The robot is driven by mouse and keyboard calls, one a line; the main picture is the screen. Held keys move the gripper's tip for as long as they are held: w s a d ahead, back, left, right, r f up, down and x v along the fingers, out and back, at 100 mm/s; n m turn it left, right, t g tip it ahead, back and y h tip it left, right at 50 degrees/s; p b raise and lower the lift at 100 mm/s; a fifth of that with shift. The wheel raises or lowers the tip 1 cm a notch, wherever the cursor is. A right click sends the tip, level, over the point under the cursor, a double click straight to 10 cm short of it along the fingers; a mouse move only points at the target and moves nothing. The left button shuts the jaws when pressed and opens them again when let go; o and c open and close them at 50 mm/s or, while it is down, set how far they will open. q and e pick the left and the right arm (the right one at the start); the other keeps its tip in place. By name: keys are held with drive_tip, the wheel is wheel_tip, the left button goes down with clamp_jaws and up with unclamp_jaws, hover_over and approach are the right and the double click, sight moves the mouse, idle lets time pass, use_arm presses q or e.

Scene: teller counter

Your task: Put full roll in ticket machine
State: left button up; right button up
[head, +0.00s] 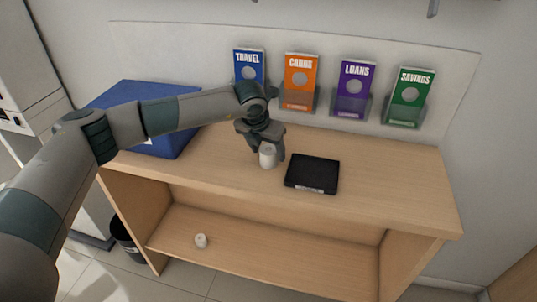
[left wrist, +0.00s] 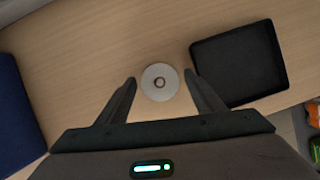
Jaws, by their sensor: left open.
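A white paper roll (head: 267,157) stands upright on the counter top. In the left wrist view the roll (left wrist: 159,82) shows end-on with its core hole, between my two fingers and near their tips. My left gripper (head: 267,149) is open above and around the roll, pointing down; I cannot tell whether the fingers touch it. My right gripper is not in view.
A large blue box (head: 179,143) stands at the counter's left end, behind my left arm. Travel, cards, loans and savings leaflet holders (head: 352,90) line the back panel. The counter's right part (head: 400,195) is clear. A black bin (head: 124,238) stands on the floor at left.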

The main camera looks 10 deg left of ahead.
use_arm(q)
drive_tip(key=d+b+v, duration=0.1)
drive_tip(key=b+v, duration=0.2)
drive_tip(key=v, duration=0.7)
drive_tip(key=shift+a, duration=0.5)
drive_tip(key=shift+o, duration=0.5)
drive_tip(key=shift+s+r, duration=0.1)
drive_tip(key=shift+s, duration=0.05)
